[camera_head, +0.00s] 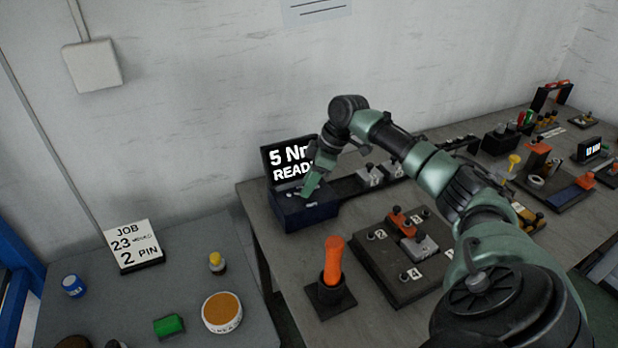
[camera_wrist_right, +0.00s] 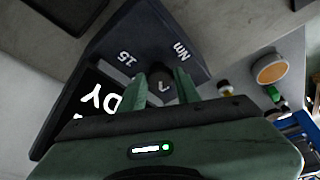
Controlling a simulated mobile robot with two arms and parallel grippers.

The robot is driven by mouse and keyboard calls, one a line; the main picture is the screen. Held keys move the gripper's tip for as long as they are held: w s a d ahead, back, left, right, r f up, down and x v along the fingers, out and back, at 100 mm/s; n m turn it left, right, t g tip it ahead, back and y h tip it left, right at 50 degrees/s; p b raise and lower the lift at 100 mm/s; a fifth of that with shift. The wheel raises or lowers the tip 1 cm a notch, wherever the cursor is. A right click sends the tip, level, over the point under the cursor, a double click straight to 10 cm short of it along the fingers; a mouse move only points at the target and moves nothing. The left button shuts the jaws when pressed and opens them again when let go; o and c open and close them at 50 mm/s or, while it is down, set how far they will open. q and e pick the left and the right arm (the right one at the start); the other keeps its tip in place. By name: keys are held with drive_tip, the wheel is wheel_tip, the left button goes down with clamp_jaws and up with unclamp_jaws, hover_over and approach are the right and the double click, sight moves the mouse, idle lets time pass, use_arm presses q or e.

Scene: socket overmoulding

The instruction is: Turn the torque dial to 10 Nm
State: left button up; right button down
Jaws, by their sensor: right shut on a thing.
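The torque unit is a dark box (camera_head: 305,216) at the left end of the long bench. Its screen (camera_head: 281,163) reads "5 N…" and "READ…", with the right edge hidden by my arm. In the right wrist view the dark torque dial (camera_wrist_right: 162,85) has a light mark on its top and sits between my fingers. My left gripper is out of view.
An orange-handled tool (camera_head: 333,262) stands in a holder in front of the unit. A numbered fixture board (camera_head: 400,285) lies to its right, under my arm. A lower left table holds a job card (camera_head: 133,245), a green block (camera_head: 169,325) and a round tub (camera_head: 222,313).

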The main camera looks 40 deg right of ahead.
drive_tip(key=m+h+p, duration=0.1)
drive_tip(key=m+p, duration=0.1)
drive_tip(key=p, duration=0.2)
drive_tip(key=m+h+p, duration=0.1)
drive_tip(key=m+p, duration=0.2)
drive_tip(key=p, duration=0.1)
drive_tip(key=m+t+p, duration=0.1)
drive_tip(key=m+p, duration=0.2)
drive_tip(key=p, duration=0.2)
drive_tip(key=shift+s+a+r+h, duration=0.1)
drive_tip(key=shift+a+r+h, duration=0.2)
drive_tip(key=shift+a+h, duration=0.1)
drive_tip(key=shift+f+m+h+p, duration=0.25)
drive_tip(key=shift+m+h+p, duration=0.15)
drive_tip(key=shift+m+p, duration=0.75)
drive_tip(key=c, duration=1)
unclamp_jaws()
drive_tip(key=b+v, duration=0.1)
drive_tip(key=v, duration=0.6)
drive_tip(key=shift+s+r, duration=0.15)
drive_tip(key=shift+r, duration=0.15)
